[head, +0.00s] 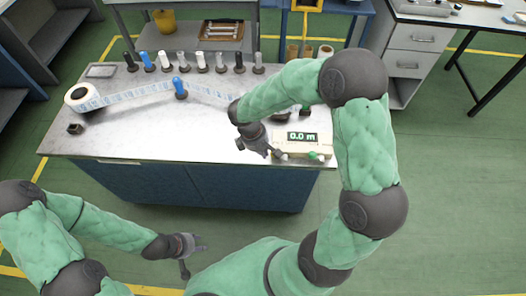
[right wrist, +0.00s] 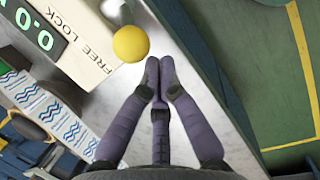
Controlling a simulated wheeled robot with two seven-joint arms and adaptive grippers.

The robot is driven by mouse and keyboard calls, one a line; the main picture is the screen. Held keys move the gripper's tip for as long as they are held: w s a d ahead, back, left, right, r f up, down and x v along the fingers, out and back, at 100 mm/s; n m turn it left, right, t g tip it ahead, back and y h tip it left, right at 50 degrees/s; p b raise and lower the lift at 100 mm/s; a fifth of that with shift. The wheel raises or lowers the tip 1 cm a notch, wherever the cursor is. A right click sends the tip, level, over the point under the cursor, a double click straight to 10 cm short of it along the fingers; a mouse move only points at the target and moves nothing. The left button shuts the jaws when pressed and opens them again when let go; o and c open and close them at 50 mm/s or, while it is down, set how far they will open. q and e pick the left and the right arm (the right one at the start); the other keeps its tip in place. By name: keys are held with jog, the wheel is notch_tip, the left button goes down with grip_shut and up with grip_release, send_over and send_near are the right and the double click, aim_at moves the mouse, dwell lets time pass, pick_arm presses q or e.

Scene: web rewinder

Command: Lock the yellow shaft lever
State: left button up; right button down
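The yellow ball knob (right wrist: 131,43) of the shaft lever is in the right wrist view, beside the "FREE LOCK" lettering on the beige counter box (right wrist: 85,35). My right gripper (right wrist: 159,68) is just right of and below the knob, apart from it in the picture. Its fingertips are together with nothing between them. In the head view my right gripper (head: 272,152) is at the left end of the counter box (head: 302,145); I cannot make out the yellow knob there. My left gripper (head: 203,245) is empty, with fingers spread, in front of the bench.
A green knob (head: 313,155) is on the counter box front. Green floor is clear in front.

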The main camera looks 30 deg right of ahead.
jog(key=shift+s+d+r+y+p, duration=0.15)
jog(key=shift+r+y+p, duration=0.15)
jog(key=shift+p, duration=0.1)
jog(key=shift+d+r+t+y+p, duration=0.2)
jog(key=shift+t+y+p, duration=0.1)
jog(key=shift+t+p, duration=0.1)
